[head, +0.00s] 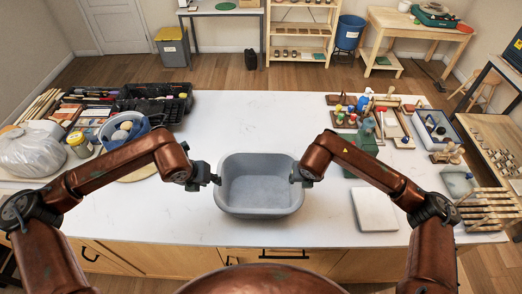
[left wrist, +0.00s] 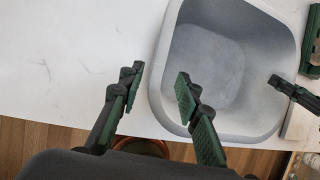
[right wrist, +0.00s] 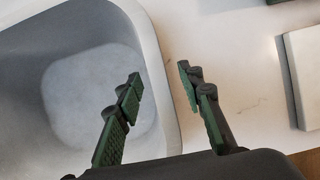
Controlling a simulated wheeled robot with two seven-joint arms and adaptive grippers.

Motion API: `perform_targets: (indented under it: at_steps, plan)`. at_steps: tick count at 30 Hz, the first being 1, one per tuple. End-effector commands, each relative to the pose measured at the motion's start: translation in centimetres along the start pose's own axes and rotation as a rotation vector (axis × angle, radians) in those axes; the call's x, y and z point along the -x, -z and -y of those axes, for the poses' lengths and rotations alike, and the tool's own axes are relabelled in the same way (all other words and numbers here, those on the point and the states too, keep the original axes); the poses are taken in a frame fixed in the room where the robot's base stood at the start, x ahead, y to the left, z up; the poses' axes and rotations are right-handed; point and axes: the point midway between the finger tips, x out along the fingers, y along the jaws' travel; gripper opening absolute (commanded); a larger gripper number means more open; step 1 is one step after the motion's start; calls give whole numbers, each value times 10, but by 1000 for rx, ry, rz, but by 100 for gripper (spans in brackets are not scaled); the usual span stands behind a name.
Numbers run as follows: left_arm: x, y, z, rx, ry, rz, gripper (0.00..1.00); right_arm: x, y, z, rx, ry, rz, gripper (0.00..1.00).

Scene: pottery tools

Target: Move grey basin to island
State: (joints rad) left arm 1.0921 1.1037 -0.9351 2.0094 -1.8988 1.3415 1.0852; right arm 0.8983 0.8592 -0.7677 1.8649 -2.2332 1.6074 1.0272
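The grey basin (head: 258,196) is upright at the front middle of the white-topped island (head: 262,125), near its front edge. It looks empty. Whether its base rests flat on the top is hidden. My left gripper (head: 213,179) is at the basin's left rim. In the left wrist view its fingers (left wrist: 160,75) are apart, one outside the basin wall and one inside. My right gripper (head: 301,176) is at the right rim. In the right wrist view its fingers (right wrist: 159,73) are apart, with the right wall of the basin (right wrist: 158,85) between them.
A pale slab (head: 375,210) lies right of the basin, with a wooden rack (head: 483,208) farther right. A black tool tray (head: 152,104), a bowl (head: 124,128) and a plastic bag (head: 32,152) crowd the left. The island's middle back is clear.

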Motion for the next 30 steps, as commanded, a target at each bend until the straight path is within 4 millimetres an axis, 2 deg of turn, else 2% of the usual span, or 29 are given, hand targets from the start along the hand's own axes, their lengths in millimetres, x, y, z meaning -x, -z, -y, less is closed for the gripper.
perform_targets:
  at_steps: [4, 8, 11, 24, 30]
  plan:
    - [18, 0, 0, 0, 0, 2, 31, -1, 0, 0, 0, 0, 0, 35]
    - [25, 1, 0, 0, 0, 1, 31, 2, 0, 0, 0, 0, 0, 35]
    - [26, 1, 0, 0, -1, 1, 31, 10, -1, -1, 0, -2, 2, 35]
    - [26, 1, 0, 0, 0, 1, 31, 93, -4, -1, 0, 0, 0, 35]
    - [26, 1, 0, 0, 0, 1, 31, 113, -4, -1, 0, 1, -3, 35]
